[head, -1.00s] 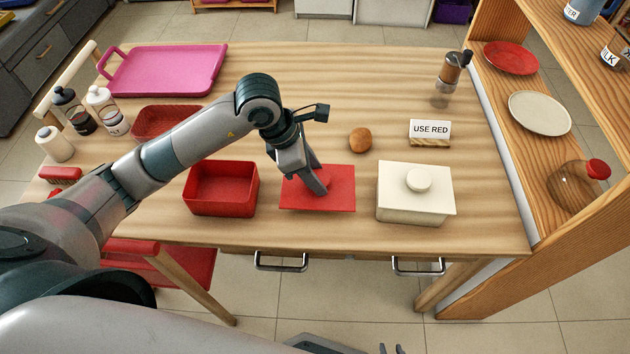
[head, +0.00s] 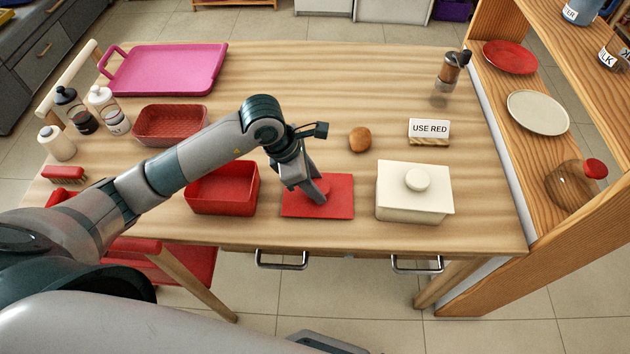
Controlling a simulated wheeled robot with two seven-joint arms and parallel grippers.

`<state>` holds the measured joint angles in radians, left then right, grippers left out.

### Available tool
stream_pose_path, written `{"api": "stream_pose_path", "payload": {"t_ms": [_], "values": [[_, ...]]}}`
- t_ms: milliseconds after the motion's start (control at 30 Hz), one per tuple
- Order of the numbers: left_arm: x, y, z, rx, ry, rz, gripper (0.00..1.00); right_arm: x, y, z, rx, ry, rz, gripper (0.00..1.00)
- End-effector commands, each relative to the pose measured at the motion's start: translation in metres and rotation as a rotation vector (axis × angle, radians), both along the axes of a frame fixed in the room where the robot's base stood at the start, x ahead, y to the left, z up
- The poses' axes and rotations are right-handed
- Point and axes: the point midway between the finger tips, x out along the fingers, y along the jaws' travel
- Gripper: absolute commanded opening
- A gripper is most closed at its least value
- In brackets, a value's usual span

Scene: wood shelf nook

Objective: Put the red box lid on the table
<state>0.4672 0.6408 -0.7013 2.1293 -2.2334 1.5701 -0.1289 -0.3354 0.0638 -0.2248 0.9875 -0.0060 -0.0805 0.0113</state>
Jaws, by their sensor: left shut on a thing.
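The red box lid (head: 336,207) is a flat red square near the table's front edge, between the open red box and the white box. My left gripper (head: 314,194) comes down over the lid's middle and is shut on it, hiding the part it grips. The lid lies at or very close to the table top; I cannot tell whether it touches. The open red box (head: 222,190) stands to its left, empty. The wooden table (head: 290,80) is under all of these. My right gripper is not in view.
A white lidded box (head: 415,193) stands right of the lid. A brown bun (head: 359,139) and a "USE RED" sign (head: 429,131) are behind. A red basket (head: 168,125), pink tray (head: 170,70) and bottles (head: 101,108) are left. The back middle of the table is clear.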

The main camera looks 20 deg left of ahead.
Motion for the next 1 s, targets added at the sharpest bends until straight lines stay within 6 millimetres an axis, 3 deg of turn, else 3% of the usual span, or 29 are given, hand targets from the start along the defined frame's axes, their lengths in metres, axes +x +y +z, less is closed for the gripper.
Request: {"api": "stream_pose_path", "payload": {"t_ms": [233, 267, 333, 800, 1000], "values": [[0.000, 0.000, -0.001, 0.000, 0.000, 0.000, 0.18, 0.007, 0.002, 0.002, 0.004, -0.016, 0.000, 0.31], [0.000, 0.000, -0.001, 0.000, 0.000, 0.000, 0.46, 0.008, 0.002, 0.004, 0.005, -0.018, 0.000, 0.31], [0.000, 0.000, -0.001, 0.000, 0.000, 0.000, 0.59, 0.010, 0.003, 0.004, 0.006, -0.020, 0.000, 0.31], [0.000, 0.000, 0.001, 0.000, 0.000, 0.001, 0.59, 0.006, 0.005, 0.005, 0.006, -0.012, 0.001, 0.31], [-0.003, 0.009, 0.021, 0.001, -0.004, 0.001, 0.59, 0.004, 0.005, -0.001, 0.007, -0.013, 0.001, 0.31]]}}
